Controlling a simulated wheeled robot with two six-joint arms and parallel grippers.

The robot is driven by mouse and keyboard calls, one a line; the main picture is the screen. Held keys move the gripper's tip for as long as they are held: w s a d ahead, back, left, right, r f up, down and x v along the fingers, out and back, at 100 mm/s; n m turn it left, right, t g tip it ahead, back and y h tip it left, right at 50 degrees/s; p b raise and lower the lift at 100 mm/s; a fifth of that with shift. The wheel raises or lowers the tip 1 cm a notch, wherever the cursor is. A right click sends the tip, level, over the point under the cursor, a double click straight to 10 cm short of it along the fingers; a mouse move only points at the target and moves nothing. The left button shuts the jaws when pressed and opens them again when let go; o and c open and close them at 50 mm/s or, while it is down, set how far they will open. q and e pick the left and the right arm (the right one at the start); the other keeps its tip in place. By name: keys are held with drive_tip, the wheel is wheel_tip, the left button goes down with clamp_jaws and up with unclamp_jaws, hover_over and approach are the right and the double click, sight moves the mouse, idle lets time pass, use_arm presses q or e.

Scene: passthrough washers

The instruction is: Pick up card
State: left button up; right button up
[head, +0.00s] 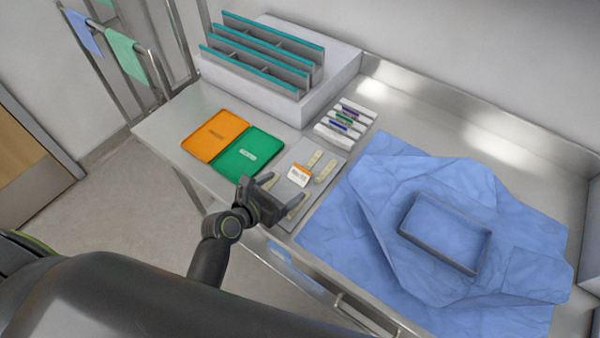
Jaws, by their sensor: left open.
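A small white card with an orange top edge (299,175) is on the grey tray (294,192) near the front of the metal counter. It seems to be leaning or standing up; I cannot tell which. My left gripper (285,193) is open just in front of the card, to its lower left, with its fingers pointing toward it. The gripper looks empty. I cannot tell whether a fingertip touches the card. My right gripper is not in the head view.
Beige strips (325,170) lie beside the card. Orange (215,135) and green (248,152) trays sit to the left. A white rack (340,130) holds coloured pens or tubes. Teal-edged dividers (265,55) stand behind. A blue cloth (340,235) with a grey frame (445,263) covers the right.

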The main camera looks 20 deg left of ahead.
sight(299, 176)
use_arm(q)
drive_tip(key=shift+a+p+x, duration=0.2)
drive_tip(key=shift+p+x, duration=0.1)
drive_tip(key=shift+x, duration=2.85)
drive_tip(key=shift+c, duration=0.4)
drive_tip(key=c, duration=1)
